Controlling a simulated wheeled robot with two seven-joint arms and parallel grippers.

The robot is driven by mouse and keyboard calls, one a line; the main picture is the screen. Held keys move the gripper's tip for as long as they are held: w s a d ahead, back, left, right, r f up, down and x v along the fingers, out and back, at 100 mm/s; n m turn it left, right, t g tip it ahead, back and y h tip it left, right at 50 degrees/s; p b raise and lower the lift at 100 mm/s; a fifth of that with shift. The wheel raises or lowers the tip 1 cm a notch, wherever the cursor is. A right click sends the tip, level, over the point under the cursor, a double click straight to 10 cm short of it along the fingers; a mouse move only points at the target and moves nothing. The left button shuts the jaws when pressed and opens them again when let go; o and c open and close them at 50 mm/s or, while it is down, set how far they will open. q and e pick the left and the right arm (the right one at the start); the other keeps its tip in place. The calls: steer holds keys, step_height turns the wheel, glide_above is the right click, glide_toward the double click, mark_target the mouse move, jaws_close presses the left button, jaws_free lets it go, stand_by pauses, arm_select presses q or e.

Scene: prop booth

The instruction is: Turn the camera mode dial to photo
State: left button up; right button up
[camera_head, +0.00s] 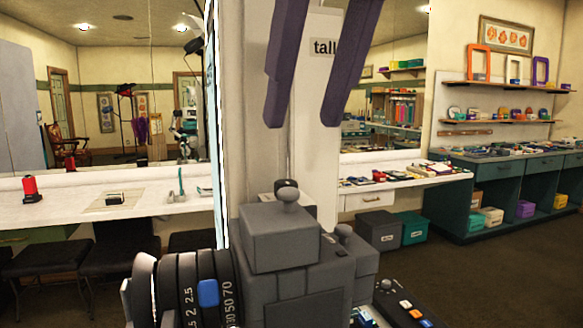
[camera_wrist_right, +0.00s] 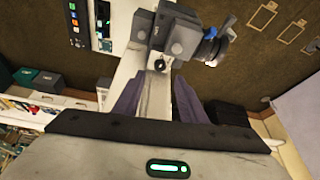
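A grey block-shaped camera (camera_head: 295,265) stands at the bottom centre of the head view, with a ringed black lens (camera_head: 190,290) on its left. A rounded knob (camera_head: 288,197) sits on its top block and another small knob (camera_head: 345,231) at its right shoulder. I cannot tell which is the mode dial, and no photo mark is readable. My right gripper (camera_head: 303,116) hangs above the camera with its two purple fingers apart and empty. In the right wrist view the gripper (camera_wrist_right: 156,88) points towards the camera (camera_wrist_right: 172,34), not visibly touching it. My left gripper is out of view.
A dark panel with coloured buttons (camera_head: 408,305) lies right of the camera. A white post with a sign (camera_head: 322,140) stands behind it. A mirror and white counter (camera_head: 150,205) are at the left; a teal cabinet (camera_head: 500,185) is at the right. Air around the gripper looks clear.

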mark_target(288, 183)
steer(key=b+x, duration=0.1)
steer(key=x, duration=0.7)
steer(key=shift+c, duration=0.3)
jaws_close()
